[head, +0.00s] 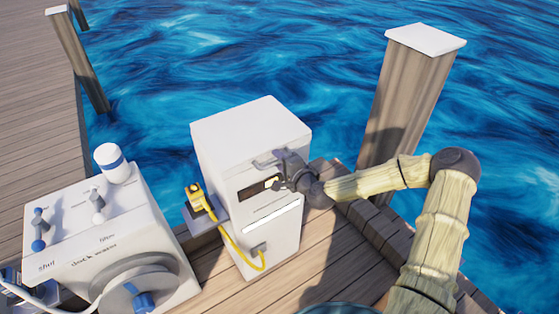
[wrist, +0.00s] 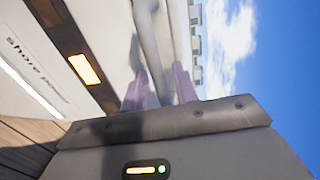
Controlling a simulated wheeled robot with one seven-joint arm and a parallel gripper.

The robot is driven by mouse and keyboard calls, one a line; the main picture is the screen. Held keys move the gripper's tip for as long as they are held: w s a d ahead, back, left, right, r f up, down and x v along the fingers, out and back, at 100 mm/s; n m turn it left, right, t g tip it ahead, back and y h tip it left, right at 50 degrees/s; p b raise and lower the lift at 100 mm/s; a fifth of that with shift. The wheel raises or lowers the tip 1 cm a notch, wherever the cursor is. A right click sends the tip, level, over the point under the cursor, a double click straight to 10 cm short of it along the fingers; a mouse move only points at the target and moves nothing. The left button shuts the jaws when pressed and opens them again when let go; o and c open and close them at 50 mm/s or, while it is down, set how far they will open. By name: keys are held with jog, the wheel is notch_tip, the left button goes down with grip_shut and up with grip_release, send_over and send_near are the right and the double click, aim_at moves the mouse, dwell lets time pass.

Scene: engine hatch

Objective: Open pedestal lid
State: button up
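The white pedestal (head: 220,165) stands upright on the dock in the head view. Its lid (head: 250,125) is down, level with the box. A grey handle (head: 264,160) sits at the upper front edge. My gripper (head: 281,168) is at this handle and hides its right end. In the wrist view, the pale handle bar (wrist: 152,40) runs between the two purple-grey fingers of my gripper (wrist: 160,88). The fingers are close together on either side of the bar and look shut on it. The exact contact is blurred.
A yellow plug and cable (head: 228,240) hang at the pedestal's left side. A white console (head: 100,235) with knobs and a wheel stands to the left. A wooden post (head: 400,95) rises behind my arm at the right. Water lies behind the pedestal.

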jog(key=shift+c, duration=0.2)
grip_shut()
jog(key=shift+r, duration=0.1)
